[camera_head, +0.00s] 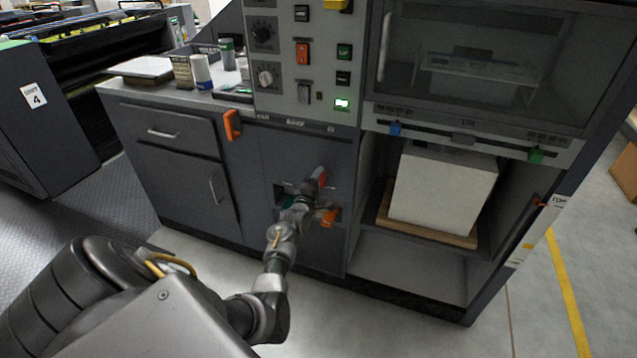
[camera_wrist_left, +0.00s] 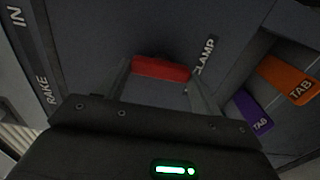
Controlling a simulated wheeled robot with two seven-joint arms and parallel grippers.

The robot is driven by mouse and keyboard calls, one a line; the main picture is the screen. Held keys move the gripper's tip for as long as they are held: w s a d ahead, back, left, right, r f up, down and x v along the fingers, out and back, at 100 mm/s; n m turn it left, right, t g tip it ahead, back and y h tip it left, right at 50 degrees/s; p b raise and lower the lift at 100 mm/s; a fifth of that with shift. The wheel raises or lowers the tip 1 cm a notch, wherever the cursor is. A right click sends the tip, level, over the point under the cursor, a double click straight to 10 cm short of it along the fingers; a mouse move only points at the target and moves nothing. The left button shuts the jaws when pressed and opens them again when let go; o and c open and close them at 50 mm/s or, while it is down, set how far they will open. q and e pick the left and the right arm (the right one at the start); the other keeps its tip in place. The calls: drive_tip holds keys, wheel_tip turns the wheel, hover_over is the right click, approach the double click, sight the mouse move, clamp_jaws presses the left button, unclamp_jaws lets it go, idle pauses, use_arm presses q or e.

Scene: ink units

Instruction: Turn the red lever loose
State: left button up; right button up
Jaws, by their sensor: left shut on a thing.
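The red lever (camera_head: 322,176) is on the front panel of the grey machine, low in the middle, mostly hidden behind my gripper in the head view. In the wrist view the red lever (camera_wrist_left: 160,69) lies between my two fingers, beside a label reading CLAMP (camera_wrist_left: 206,56). My left gripper (camera_head: 316,180) is shut on it, one finger at each end, and it also shows in the left wrist view (camera_wrist_left: 160,80). My right gripper is not in view.
An orange tab (camera_wrist_left: 288,78) and a purple tab (camera_wrist_left: 250,110) sit in a recess beside the lever. An orange handle (camera_head: 232,125) sticks out to the upper left. A white paper block (camera_head: 443,187) stands in the open bay at right. The floor in front is clear.

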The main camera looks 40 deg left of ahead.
use_arm(q)
drive_tip(key=o, duration=1)
drive_tip(key=p+v, duration=0.1)
drive_tip(key=v, duration=0.9)
drive_tip(key=shift+s+d, duration=0.2)
drive_tip(key=shift+s, duration=0.15)
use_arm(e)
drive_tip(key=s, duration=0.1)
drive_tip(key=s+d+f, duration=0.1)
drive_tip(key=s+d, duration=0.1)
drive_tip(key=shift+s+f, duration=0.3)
